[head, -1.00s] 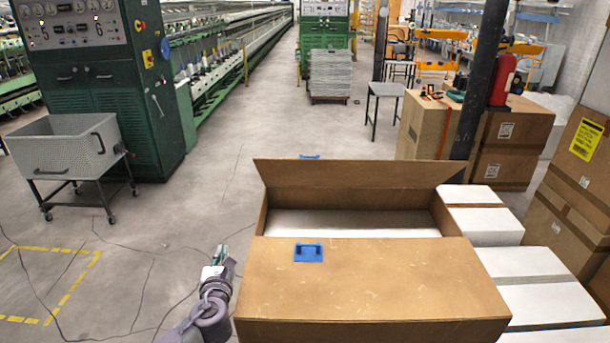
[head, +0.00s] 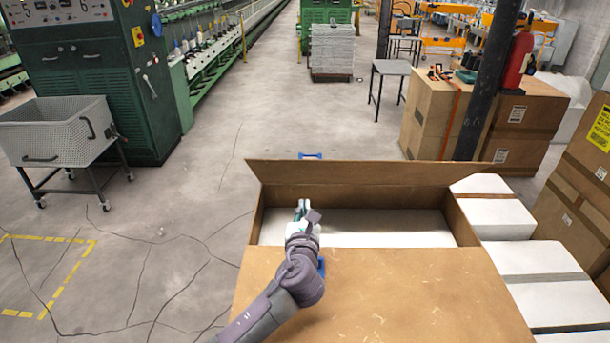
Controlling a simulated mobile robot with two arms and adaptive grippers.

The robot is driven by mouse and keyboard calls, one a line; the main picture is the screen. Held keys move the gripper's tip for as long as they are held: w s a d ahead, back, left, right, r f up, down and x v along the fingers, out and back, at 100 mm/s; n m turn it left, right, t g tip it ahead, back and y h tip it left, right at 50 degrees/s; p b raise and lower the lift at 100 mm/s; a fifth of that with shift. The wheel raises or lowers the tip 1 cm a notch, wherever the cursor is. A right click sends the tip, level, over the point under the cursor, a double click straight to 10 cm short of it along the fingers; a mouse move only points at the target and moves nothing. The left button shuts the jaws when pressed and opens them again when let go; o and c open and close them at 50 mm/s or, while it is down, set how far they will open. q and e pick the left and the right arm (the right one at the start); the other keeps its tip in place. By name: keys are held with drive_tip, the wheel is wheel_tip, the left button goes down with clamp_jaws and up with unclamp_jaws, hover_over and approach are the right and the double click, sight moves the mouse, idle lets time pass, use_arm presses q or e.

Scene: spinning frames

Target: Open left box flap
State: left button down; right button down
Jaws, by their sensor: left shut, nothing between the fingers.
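A large brown cardboard box (head: 462,222) stands in front of me. Its far flap (head: 375,174) stands up, leaning away, with a bit of blue handle (head: 310,156) showing behind its top edge. Its near flap (head: 410,290) lies flat over the near half of the box. The near flap's blue handle (head: 321,267) is mostly hidden behind my left arm. White contents (head: 385,228) show in the gap between the flaps. My left gripper (head: 303,207) is shut and empty, over the left part of this gap, past the near flap's inner edge. My right gripper is out of view.
White boxes (head: 540,262) stand close along the right side, with taller brown cartons (head: 575,205) beyond. A dark pole (head: 487,90) and more cartons stand behind at right. A grey wheeled cart (head: 60,130) is at left. The floor left of the box is clear.

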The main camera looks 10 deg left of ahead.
use_arm(q)
approach(305, 170)
wheel_tip(305, 170, down, 3)
drive_tip(key=w, duration=0.3)
drive_tip(key=w+r+p, duration=0.1)
drive_tip(key=w+a+r+p, duration=0.1)
drive_tip(key=w, duration=0.1)
drive_tip(key=shift+w, duration=0.25)
drive_tip(key=shift+r, duration=0.1)
